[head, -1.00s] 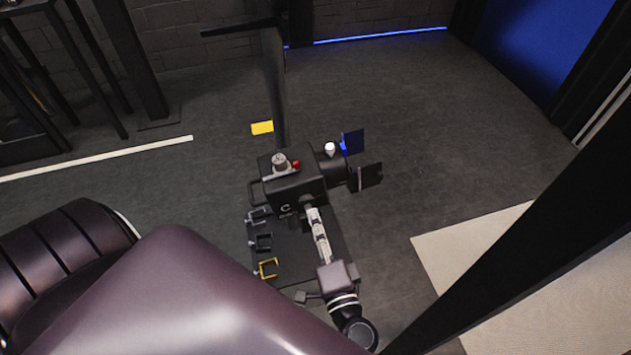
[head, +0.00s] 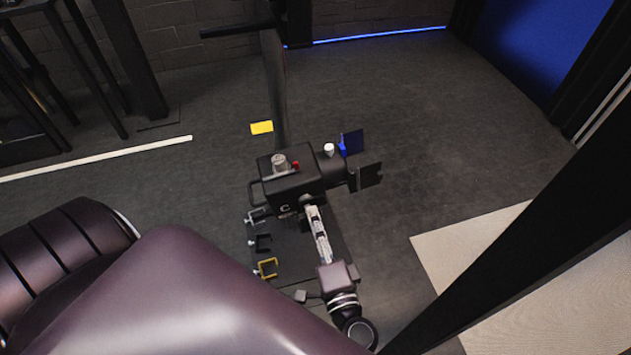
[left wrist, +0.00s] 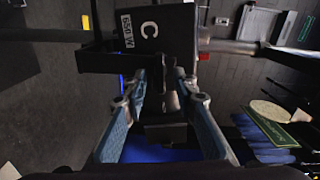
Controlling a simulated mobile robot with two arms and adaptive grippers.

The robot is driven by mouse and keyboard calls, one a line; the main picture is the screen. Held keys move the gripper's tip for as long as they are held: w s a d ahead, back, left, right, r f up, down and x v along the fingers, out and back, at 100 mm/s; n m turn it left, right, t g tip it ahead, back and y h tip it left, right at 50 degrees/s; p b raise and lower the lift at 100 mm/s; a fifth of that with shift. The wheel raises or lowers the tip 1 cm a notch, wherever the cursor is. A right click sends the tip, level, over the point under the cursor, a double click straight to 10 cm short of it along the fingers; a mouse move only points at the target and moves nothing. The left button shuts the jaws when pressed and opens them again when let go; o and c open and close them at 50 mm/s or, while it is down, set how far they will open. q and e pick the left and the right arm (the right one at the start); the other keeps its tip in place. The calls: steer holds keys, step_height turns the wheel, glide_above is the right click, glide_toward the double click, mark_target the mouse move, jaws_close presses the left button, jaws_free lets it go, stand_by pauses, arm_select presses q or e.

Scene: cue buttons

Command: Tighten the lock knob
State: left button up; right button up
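A black lamp head marked "C" (head: 292,190) stands on a dark post, and its "C" and "650 W" face shows in the left wrist view (left wrist: 152,32). Under it is a dark yoke or bracket, and a small dark knob-like part (left wrist: 171,100) shows between my fingers; I cannot tell for certain that it is the lock knob. My left gripper (head: 314,217) reaches the underside of the lamp from the front. In the left wrist view its two blue-grey fingers (left wrist: 160,80) stand apart on either side of that part, with a visible gap. My right gripper is out of view.
A silver cylinder (head: 280,163) and a red part sit on the lamp's top. Dark flaps (head: 368,176) stick out at its right. A pale mat (head: 475,250) lies at right. The floor behind is mostly clear.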

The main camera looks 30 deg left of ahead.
arm_select(q)
steer(key=v, duration=0.7)
steer(key=shift+s+d, duration=0.15)
steer(key=shift+d, duration=0.05)
steer(key=shift+o, duration=0.5)
